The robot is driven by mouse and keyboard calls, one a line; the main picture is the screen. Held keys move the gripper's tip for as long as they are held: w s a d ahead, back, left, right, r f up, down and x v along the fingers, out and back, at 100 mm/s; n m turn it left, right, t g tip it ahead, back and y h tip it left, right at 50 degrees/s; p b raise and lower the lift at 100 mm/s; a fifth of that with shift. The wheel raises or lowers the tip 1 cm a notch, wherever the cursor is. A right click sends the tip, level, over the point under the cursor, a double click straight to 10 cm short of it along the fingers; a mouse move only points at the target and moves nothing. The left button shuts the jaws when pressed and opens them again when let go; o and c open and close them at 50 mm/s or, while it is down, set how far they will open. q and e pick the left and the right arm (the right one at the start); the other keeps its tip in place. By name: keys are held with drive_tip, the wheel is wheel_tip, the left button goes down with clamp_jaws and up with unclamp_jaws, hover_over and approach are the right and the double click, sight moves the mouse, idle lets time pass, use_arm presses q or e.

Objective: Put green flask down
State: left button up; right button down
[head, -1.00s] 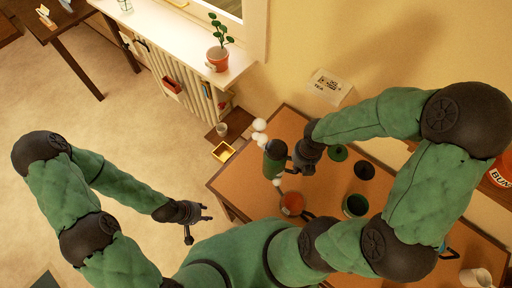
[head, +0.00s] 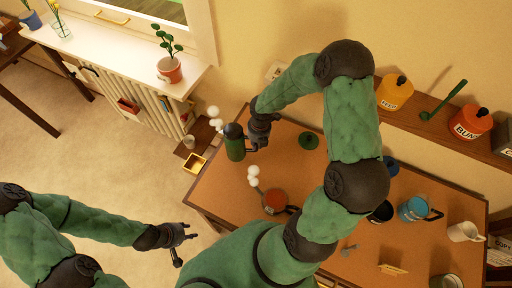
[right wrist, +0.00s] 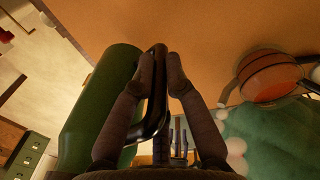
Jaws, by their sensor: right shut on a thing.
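The green flask (head: 235,147) has a dark top and a black handle. It is near the back left edge of the orange-topped desk (head: 222,187) in the head view. My right gripper (head: 256,142) is just right of it, shut on its handle. In the right wrist view the fingers (right wrist: 161,72) close around the black handle (right wrist: 155,115), with the green body (right wrist: 100,112) to the left. Whether the flask's base touches the desk I cannot tell. My left gripper (head: 190,232) is open and empty, left of the desk over the floor.
A reddish-brown mug (head: 275,200) with white balls beside it (head: 253,176) stands in front of the flask. A green disc (head: 308,140) lies to the right. A blue mug (head: 413,209) and white jug (head: 464,232) are further right. Bare desk shows between flask and disc.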

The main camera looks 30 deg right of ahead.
drive_tip(key=shift+w+f, duration=0.35)
drive_tip(key=shift+w+d+f+b, duration=0.15)
drive_tip(key=shift+f+b, duration=0.45)
drive_tip(key=shift+f, duration=1.2)
drive_tip(key=c, duration=1.3)
unclamp_jaws()
drive_tip(key=shift+o, duration=0.2)
wheel_tip(320, 180, up, 12)
drive_tip(key=p, duration=0.3)
drive_tip(key=shift+s+d, duration=0.2)
drive_tip(key=shift+s, duration=0.2)
